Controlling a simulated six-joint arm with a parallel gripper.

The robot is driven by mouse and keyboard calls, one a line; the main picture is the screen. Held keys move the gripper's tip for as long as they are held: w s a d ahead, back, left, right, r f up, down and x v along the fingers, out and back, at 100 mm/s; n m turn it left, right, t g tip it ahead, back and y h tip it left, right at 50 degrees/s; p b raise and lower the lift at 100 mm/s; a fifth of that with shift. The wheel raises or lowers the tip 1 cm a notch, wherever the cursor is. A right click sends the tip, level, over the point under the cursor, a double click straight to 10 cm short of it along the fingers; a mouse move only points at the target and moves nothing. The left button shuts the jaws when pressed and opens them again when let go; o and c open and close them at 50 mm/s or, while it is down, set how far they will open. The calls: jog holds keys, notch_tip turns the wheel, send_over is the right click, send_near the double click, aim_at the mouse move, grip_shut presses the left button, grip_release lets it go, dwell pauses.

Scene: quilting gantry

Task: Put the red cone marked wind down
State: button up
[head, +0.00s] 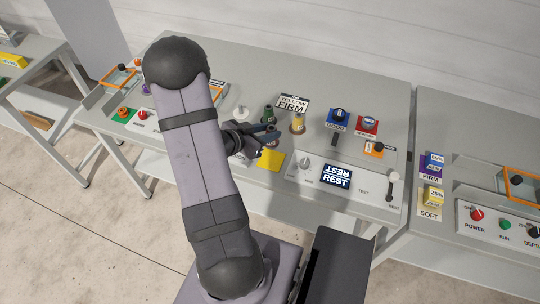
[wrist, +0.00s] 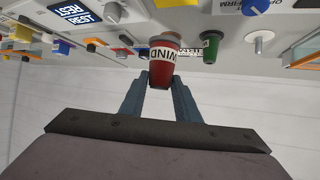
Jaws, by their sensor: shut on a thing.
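The red cone (wrist: 163,72) marked WIND sits between the two fingers of my gripper (wrist: 160,84) in the wrist view, its label facing the camera. My gripper is shut on it. In the head view my gripper (head: 262,142) is over the middle console, above and left of a flat yellow square (head: 270,160). The red cone is not distinguishable there behind my arm and fingers. I cannot tell whether its base touches the console.
A green cone (head: 268,115) and a yellow cone (head: 298,124) stand close behind my gripper. A lit REST display (head: 336,176) is at front right. Blue and red knob blocks (head: 338,119) stand at the back right.

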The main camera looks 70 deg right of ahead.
jog(key=shift+f+p, duration=0.35)
jog(key=shift+f, duration=2.55)
jog(key=shift+f+p, duration=0.35)
jog(key=shift+f, duration=1.5)
jog(key=shift+f, duration=0.1)
jog(key=shift+f, duration=0.15)
jog(key=o, duration=1.2)
jog(key=shift+c, duration=0.2)
